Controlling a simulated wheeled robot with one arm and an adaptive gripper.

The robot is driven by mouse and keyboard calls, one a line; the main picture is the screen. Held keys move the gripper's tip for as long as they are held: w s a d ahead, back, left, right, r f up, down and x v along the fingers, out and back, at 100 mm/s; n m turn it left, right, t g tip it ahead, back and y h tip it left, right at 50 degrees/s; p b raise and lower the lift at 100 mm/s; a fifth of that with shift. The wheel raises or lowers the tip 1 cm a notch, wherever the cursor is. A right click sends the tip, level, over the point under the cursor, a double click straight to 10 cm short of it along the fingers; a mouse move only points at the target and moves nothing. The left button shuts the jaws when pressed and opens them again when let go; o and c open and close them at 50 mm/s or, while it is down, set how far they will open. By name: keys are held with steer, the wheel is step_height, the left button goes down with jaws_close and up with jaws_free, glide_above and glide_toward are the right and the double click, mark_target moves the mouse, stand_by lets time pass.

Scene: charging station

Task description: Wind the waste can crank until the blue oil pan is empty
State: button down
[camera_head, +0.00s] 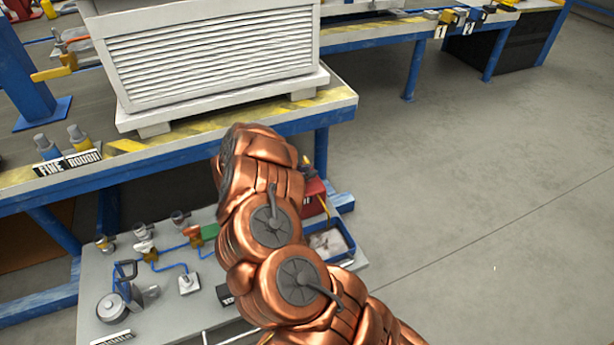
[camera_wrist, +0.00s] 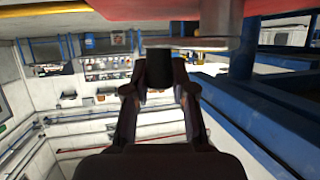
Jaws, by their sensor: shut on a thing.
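In the wrist view, my gripper (camera_wrist: 159,88) has its two fingers closed around a dark round knob (camera_wrist: 159,66), which looks like the crank handle. The knob hangs under a grey metal bar (camera_wrist: 192,43), below a large red surface (camera_wrist: 150,10) that may be the waste can. In the head view, my copper arm hides the gripper and the crank. Part of a red can (camera_head: 313,196) shows just right of the arm. A blue-edged pan (camera_head: 349,238) sits beside it on the low shelf. Its pale grey inside is partly hidden, and I cannot tell the oil level.
The low grey shelf (camera_head: 190,325) holds several valves with blue pipes and a round gauge-like device (camera_head: 112,307). A blue-framed bench (camera_head: 335,98) carries a white louvred unit (camera_head: 215,55) above. Bare grey floor (camera_head: 480,200) lies to the right.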

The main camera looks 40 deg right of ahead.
steer(key=m+g+b, duration=0.1)
steer(key=b, duration=0.1)
steer(key=a+m+g+b, duration=0.1)
steer(key=m+g+b, duration=0.1)
steer(key=s+m+g+y+b, duration=0.1)
steer(key=g+b, duration=0.1)
steer(key=shift+a+f+b, duration=0.25)
steer(key=shift+b, duration=0.1)
steer(key=m+g+b, duration=0.1)
steer(key=a+m+g+y+b, duration=0.1)
steer(key=shift+s+r+m+b, duration=0.1)
steer(key=shift+s+m+b, duration=0.1)
steer(key=shift+m+b, duration=0.15)
steer(key=shift+a+r+m+g+y+b, duration=0.2)
steer(key=shift+m+g+y+b, duration=0.15)
steer(key=shift+g+y, duration=0.15)
steer(key=shift+s, duration=0.1)
steer(key=c, duration=0.9)
jaws_free()
steer(key=shift+c, duration=0.2)
steer(key=shift+r, duration=0.15)
